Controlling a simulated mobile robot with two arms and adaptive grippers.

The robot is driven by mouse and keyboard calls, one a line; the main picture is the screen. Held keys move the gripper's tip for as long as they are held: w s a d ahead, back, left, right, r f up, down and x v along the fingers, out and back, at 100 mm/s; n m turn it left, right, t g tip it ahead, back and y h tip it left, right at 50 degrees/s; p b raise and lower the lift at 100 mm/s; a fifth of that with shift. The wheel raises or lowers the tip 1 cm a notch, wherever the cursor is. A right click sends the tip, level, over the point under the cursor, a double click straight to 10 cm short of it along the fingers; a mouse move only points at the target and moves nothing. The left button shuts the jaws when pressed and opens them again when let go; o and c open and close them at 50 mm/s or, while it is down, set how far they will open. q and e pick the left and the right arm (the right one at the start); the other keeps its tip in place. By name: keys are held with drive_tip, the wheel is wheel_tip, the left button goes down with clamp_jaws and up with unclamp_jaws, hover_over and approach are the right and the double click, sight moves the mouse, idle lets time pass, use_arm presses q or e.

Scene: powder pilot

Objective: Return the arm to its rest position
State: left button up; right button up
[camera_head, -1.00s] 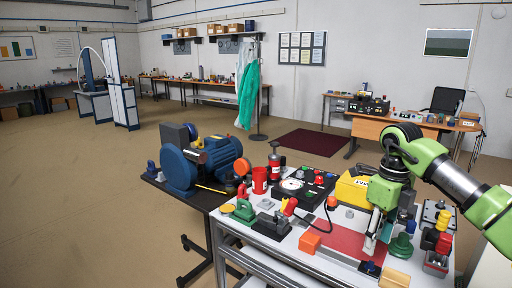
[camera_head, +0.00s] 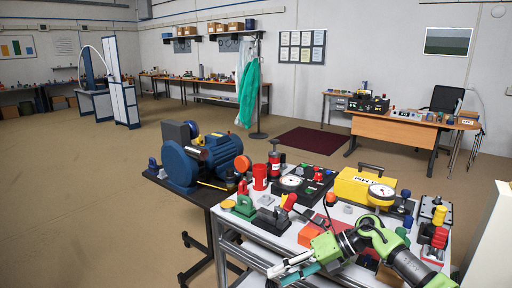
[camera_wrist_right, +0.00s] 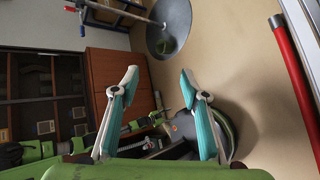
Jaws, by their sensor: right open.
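My right gripper (camera_head: 277,276) is at the lower front of the head view, its arm coming in from the lower right. Its white and teal fingers point left, near the front edge of the workbench (camera_head: 235,228). The fingers are apart with nothing between them. The right wrist view also shows the open right gripper (camera_wrist_right: 159,77), with tan floor and a brown cabinet (camera_wrist_right: 113,72) beyond. My left gripper is in neither view.
The bench holds a yellow case (camera_head: 352,186), a round dial gauge (camera_head: 381,193), an orange block (camera_head: 310,235) and several small parts. A blue motor (camera_head: 212,156) stands on a dark stand to the left. The floor (camera_head: 90,200) further left is clear.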

wheel_tip(320, 180, down, 15)
drive_tip(key=w+m+t+y, duration=0.25)
drive_tip(key=m+t, duration=0.65)
drive_tip(key=m, duration=0.5)
drive_tip(key=s+d+f+m+t+h, duration=0.1)
drive_tip(key=s+d+f+m+h, duration=0.25)
drive_tip(key=f, duration=0.35)
drive_tip(key=s+d+f+m+h, duration=0.2)
drive_tip(key=s+d+f+m, duration=0.1)
drive_tip(key=f+m, duration=0.3)
drive_tip(key=s+d+f+m+t+h, duration=0.1)
drive_tip(key=s+d+f+m+h, duration=0.2)
drive_tip(key=f, duration=0.5)
drive_tip(key=s+d+f+m+g+h, duration=0.25)
drive_tip(key=s+f, duration=0.35)
drive_tip(key=s, duration=0.5)
drive_tip(key=s+d+f+m+g+h, duration=0.1)
drive_tip(key=s+d+f+m+g, duration=0.15)
drive_tip(key=s+f, duration=0.6)
drive_tip(key=s+d+f+m+g+h, duration=0.1)
drive_tip(key=s+d+f+m+g, duration=0.3)
drive_tip(key=s, duration=0.8)
drive_tip(key=s+a+f, duration=0.1)
drive_tip(key=s, duration=0.6)
drive_tip(key=s+a+f+m+g, duration=0.1)
drive_tip(key=s+f, duration=0.1)
drive_tip(key=s, duration=0.6)
drive_tip(key=shift+s+a+f, duration=0.2)
drive_tip(key=shift+s+a, duration=0.05)
drive_tip(key=shift+h, duration=0.25)
